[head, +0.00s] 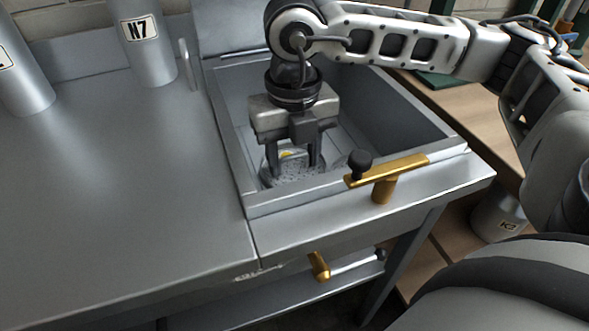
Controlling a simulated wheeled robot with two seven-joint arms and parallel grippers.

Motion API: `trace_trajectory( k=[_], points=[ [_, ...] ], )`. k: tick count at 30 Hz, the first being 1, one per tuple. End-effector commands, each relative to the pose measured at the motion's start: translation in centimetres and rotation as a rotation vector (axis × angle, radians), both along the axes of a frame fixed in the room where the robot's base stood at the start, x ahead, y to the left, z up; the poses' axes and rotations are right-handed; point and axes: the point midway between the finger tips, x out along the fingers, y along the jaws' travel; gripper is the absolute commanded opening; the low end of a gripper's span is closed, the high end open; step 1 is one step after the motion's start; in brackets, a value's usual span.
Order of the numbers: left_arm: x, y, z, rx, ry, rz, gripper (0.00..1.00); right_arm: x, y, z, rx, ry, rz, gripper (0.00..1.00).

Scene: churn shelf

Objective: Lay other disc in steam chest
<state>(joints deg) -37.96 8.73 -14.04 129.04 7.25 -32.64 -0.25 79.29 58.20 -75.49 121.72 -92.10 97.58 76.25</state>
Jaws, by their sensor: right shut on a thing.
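The steam chest appears to be the open grey metal box (350,192) set into the right end of the metal bench. My right gripper (295,170) reaches down into it near its front left corner. Its two fingers point down and are shut on a disc (292,176), a pale, speckled round thing with a small yellow mark. The fingers and gripper body hide part of the disc. I cannot tell whether it touches the chest's floor. A second disc cannot be made out. My left gripper is not in view.
A brass lever (400,168) with a black knob stands on the chest's front rim. A brass tap (318,266) is below the front edge. A grey cylinder marked N7 (145,55) stands at the back left.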

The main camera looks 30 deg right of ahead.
Motion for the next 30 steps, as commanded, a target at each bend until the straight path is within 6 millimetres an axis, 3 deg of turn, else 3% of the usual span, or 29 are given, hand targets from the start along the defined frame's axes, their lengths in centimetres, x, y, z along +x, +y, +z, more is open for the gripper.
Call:
trace_trajectory(
  k=[8, 30],
  points=[
    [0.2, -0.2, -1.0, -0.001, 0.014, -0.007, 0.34, 0.0, 0.0, -3.5, 0.0, 0.001, -0.001, 0.22],
    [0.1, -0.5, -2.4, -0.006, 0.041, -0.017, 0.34, 0.0, 0.0, -4.3, 0.0, 0.001, 0.0, 0.22]
  ],
)
